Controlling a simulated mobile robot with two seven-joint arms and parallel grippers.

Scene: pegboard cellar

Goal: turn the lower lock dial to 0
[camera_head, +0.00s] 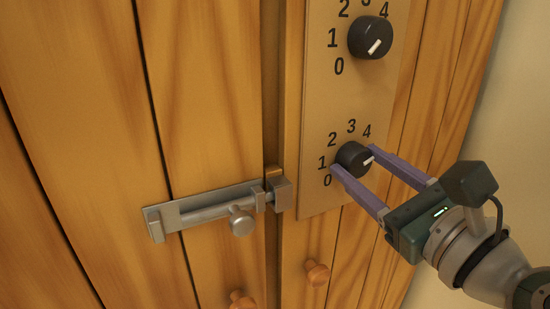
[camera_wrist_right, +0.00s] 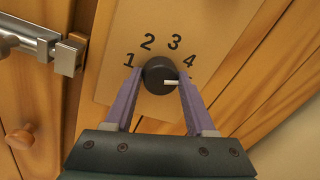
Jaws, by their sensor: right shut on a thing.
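The lower lock dial (camera_head: 349,151) is a round black knob with a white pointer mark, on a tan panel with the numbers 0 to 4 around it. My right gripper (camera_head: 356,160) is shut on the dial, with one purple finger on each side. In the right wrist view the dial (camera_wrist_right: 156,73) sits between the fingertips of the gripper (camera_wrist_right: 159,84). Its white mark points right, a little below the 4. The 0 is hidden there, but shows at the dial's lower left in the head view. My left gripper is not in view.
An upper dial (camera_head: 366,36) of the same kind sits above on the panel (camera_head: 340,100). A metal sliding bolt (camera_head: 215,207) crosses the door gap to the left. Wooden knobs (camera_head: 317,274) stick out below. The plain wall (camera_head: 510,130) is at the right.

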